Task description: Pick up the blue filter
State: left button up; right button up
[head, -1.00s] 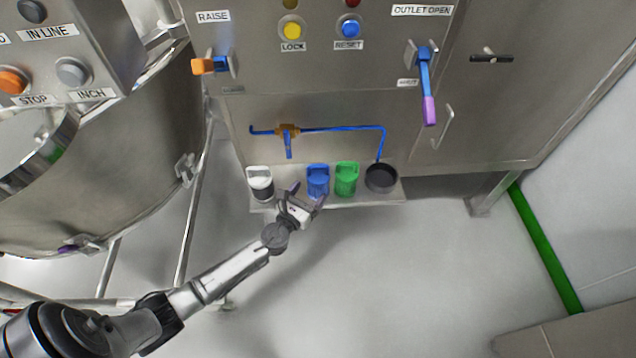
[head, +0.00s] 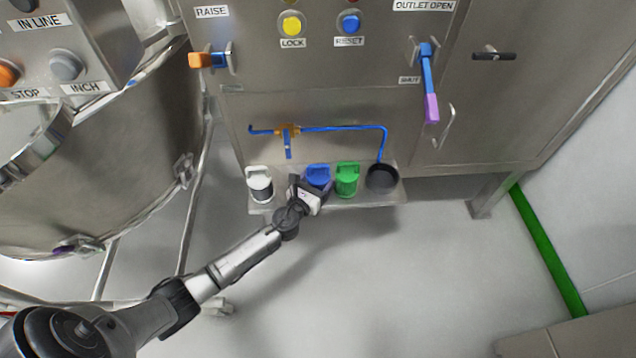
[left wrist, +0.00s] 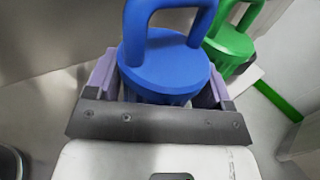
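The blue filter (head: 318,175), a canister with a loop handle on its lid, stands on a small metal shelf (head: 340,204) between a white and a green filter. In the left wrist view the blue filter (left wrist: 165,62) fills the middle. My left gripper (head: 311,187) is at the blue filter's near side. Its purple fingers (left wrist: 160,84) stand on either side of the filter's body, below the lid. Whether they press on it cannot be made out. The filter's lower part is hidden by the gripper. My right gripper is not in view.
The white filter (head: 260,184) stands left of the gripper, and the green filter (head: 347,180) stands close on the right. A dark round cup (head: 381,178) sits at the shelf's right end. A blue pipe (head: 345,129) runs above. The floor in front is clear.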

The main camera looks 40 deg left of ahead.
pick_arm(q)
jog(key=c, duration=0.4)
jog(key=shift+c, duration=0.2)
jog(key=shift+r, duration=0.1)
